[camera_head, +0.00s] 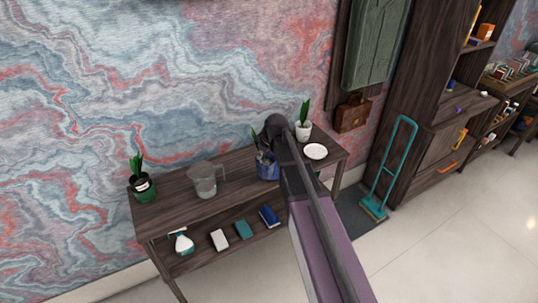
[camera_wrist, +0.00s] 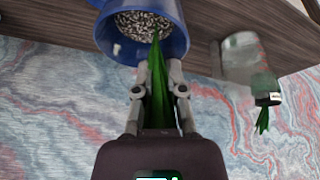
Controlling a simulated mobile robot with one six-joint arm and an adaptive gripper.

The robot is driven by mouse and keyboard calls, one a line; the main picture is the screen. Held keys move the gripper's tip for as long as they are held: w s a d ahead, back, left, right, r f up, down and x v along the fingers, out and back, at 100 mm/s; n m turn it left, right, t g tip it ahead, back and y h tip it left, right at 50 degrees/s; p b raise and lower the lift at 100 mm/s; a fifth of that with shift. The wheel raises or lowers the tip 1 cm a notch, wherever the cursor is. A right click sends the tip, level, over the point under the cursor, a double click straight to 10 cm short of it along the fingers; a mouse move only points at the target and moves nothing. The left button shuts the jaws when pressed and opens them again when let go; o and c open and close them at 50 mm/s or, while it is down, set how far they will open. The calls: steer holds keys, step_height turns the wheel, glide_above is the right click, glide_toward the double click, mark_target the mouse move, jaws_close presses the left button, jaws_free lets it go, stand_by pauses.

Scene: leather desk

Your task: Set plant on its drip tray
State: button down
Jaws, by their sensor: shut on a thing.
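The plant in a blue pot (camera_head: 268,170) is at the middle of the wooden desk in the head view. In the wrist view, the blue pot (camera_wrist: 172,42) is filled with speckled gravel. My gripper (camera_wrist: 158,68) is shut on its long green leaves (camera_wrist: 160,95), just beside the pot's rim. My arm partly hides the pot in the head view, and I cannot tell whether its base touches the desk. A round white dish (camera_head: 316,151), which looks like the drip tray, lies empty to the right of the blue pot.
A white-potted plant (camera_head: 303,132) stands behind the dish. A clear jug (camera_head: 205,180) and a green-potted plant (camera_head: 143,189) stand to the left. The lower shelf holds a spray bottle (camera_head: 182,243) and several small boxes or books. A patterned wall is behind.

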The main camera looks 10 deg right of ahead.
mark_target(269, 153)
steer(key=shift+w+d+f, duration=0.1)
steer(key=shift+w+d, duration=0.45)
steer(key=shift+w, duration=0.15)
steer(key=shift+w+d+f, duration=0.1)
steer(key=shift+w+d, duration=0.4)
steer(key=shift+w, duration=0.2)
steer(key=shift+w+d, duration=0.2)
steer(key=shift+w, duration=0.2)
steer(key=shift+w+d+f+b, duration=0.2)
steer(key=shift+f+b, duration=0.4)
steer(key=shift+b, duration=0.05)
steer(key=shift+w+d+f+b, duration=0.15)
steer(key=shift+w+f+b, duration=0.1)
steer(key=shift+f+b, duration=0.45)
steer(key=shift+w+d+f+b, duration=0.2)
steer(key=shift+f+b, duration=0.35)
steer(key=shift+b, duration=0.1)
steer(key=shift+f, duration=0.1)
steer(key=c, duration=0.7)
jaws_free()
steer(key=shift+r, duration=0.25)
